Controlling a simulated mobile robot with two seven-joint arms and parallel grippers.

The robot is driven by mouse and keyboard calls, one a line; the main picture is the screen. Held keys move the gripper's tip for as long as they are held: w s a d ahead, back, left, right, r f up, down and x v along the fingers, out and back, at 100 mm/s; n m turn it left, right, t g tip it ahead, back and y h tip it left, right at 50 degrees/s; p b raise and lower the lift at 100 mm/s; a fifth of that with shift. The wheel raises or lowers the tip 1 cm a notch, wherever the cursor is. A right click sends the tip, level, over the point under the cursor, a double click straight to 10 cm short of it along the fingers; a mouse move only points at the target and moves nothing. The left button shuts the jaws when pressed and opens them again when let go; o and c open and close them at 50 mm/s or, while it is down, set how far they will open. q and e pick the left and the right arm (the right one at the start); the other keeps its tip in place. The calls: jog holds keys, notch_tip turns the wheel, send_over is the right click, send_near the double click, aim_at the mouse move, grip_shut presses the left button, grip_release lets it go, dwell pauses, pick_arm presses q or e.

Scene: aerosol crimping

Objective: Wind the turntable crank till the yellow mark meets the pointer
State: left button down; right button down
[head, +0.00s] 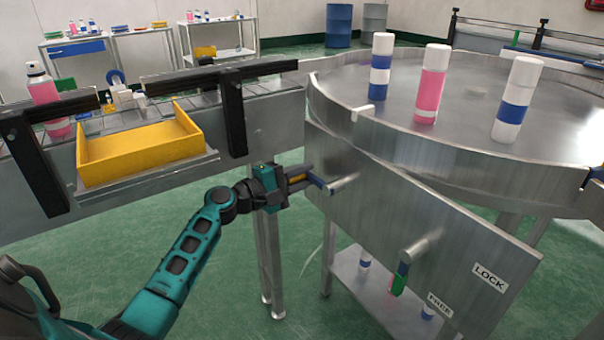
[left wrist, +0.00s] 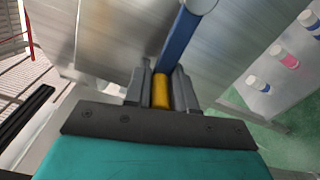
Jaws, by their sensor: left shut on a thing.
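The steel turntable (head: 450,130) stands at right with white-capped cans on it. Its crank has a blue arm (head: 317,181) on a steel shaft (head: 343,184) at the left end of the front panel. My left gripper (head: 296,182) is shut around the crank's yellow handle; the handle (left wrist: 160,92) shows between the fingers in the left wrist view, with the blue arm (left wrist: 184,45) beyond. A small pale tab (head: 362,113) sits at the turntable rim; I cannot tell if it is the pointer. I see no yellow mark on the turntable. My right gripper is out of view.
A lever with a green handle (head: 399,280) hangs downward on the panel, nearer the FREE label (head: 440,306) than the LOCK label (head: 489,278). A yellow tray (head: 140,150) sits by the conveyor (head: 270,118) at left. More cans stand on a lower shelf.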

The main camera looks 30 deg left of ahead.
pick_arm(q)
jog(key=shift+w+r, duration=0.1)
jog(key=shift+r, duration=0.45)
jog(key=c, duration=1.2)
grip_release()
jog(key=shift+o, duration=0.8)
jog(key=shift+d, duration=0.1)
jog(key=shift+f, duration=0.1)
jog(key=shift+f, duration=0.1)
jog(key=v, duration=1.3)
jog(key=shift+p, duration=0.3)
